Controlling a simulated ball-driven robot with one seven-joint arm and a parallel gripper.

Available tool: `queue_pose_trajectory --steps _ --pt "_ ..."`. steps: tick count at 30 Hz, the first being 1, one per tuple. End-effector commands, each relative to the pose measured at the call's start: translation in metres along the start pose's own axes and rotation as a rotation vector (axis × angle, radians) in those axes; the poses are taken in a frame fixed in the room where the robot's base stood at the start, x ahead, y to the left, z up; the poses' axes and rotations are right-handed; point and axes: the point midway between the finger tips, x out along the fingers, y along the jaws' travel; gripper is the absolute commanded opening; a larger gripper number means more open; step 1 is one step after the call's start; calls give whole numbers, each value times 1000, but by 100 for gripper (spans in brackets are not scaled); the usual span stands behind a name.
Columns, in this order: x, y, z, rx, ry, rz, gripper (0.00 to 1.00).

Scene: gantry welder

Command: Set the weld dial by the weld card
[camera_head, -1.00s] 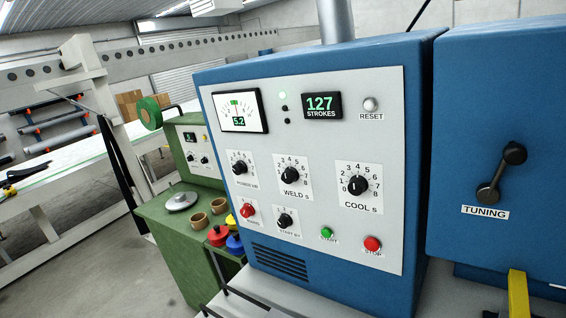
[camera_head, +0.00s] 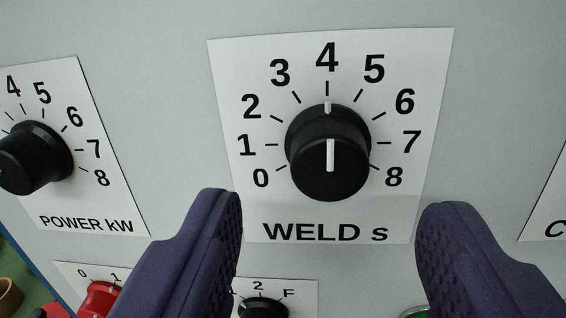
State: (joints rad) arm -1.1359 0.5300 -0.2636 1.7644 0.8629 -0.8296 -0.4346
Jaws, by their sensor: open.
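The weld dial (camera_head: 328,150) is a black round knob on a white plate (camera_head: 235,75) marked 0 to 8 and "WELD s". Its white pointer line stands at 4. My gripper (camera_head: 330,215) is open, one purple finger to the lower left of the knob and one to the lower right. Neither finger appears to touch the knob. The weld card is not in view.
The POWER kW knob (camera_head: 35,158) is at the left. A red knob (camera_head: 98,298) and a black knob marked 2 and F (camera_head: 263,308) sit below, partly cut off. A green button (camera_head: 415,312) shows at the bottom edge. Bare grey panel surrounds the plates.

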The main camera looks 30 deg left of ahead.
Motion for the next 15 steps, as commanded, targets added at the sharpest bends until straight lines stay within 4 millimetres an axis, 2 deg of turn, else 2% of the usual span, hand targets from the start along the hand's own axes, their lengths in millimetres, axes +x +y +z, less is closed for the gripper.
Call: queue_pose_trajectory --steps 3,6,10,15 --pt "21 1 0 -1 2 1 63" --pt "34 0 0 0 1 0 63" --pt "42 0 -1 0 0 -1 63" --pt "43 0 -1 0 0 -1 63"
